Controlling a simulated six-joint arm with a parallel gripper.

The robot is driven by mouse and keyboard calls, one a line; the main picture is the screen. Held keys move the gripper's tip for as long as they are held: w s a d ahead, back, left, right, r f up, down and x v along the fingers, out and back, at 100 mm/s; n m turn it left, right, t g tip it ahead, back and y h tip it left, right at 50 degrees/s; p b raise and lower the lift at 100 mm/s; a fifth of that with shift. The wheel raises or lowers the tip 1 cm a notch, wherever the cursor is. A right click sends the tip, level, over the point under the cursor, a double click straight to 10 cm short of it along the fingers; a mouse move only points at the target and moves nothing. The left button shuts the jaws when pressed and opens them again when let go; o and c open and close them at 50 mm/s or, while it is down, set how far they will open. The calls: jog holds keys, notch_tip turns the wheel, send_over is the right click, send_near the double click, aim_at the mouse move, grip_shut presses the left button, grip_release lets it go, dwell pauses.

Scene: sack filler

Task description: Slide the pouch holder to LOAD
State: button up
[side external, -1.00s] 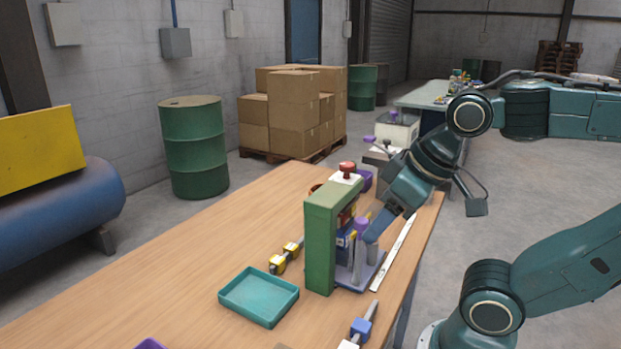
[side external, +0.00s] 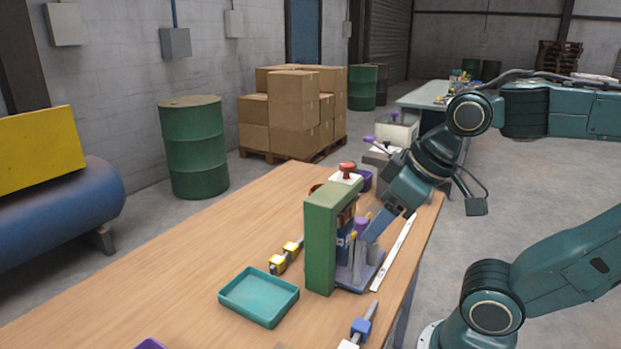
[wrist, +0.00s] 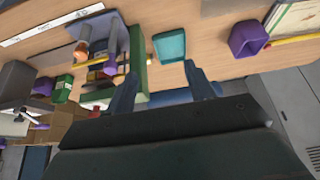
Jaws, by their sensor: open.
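The green upright frame of the sack filler (side external: 322,242) stands on the wooden table, with a red knob (side external: 347,170) on its white top. Inside its right side are a blue packet-like part (side external: 342,247), a purple cylinder (side external: 361,224) and a grey-blue base (side external: 347,285). I cannot tell for sure which part is the pouch holder. My gripper (side external: 366,238) reaches down from the right, close beside these parts; contact cannot be told. In the wrist view my gripper (wrist: 163,88) is open, its fingers wide apart, with the green frame (wrist: 138,62) beyond the left finger.
A teal tray (side external: 259,296) lies in front of the frame; yellow-and-black blocks on a rod (side external: 286,257) lie to its left. A white marked strip (side external: 392,255) runs along the right edge. A purple cup (wrist: 248,38) shows in the wrist view. The table's left side is clear.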

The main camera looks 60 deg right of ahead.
jog(key=shift+c, duration=0.5)
notch_tip(320, 180, up, 6)
jog(key=m+g, duration=0.6)
jog(key=m, duration=0.4)
send_over(361, 220)
jog(key=shift+r, duration=0.1)
jog(key=shift+s+f, duration=0.1)
jog(key=shift+f, duration=6.8)
grip_shut()
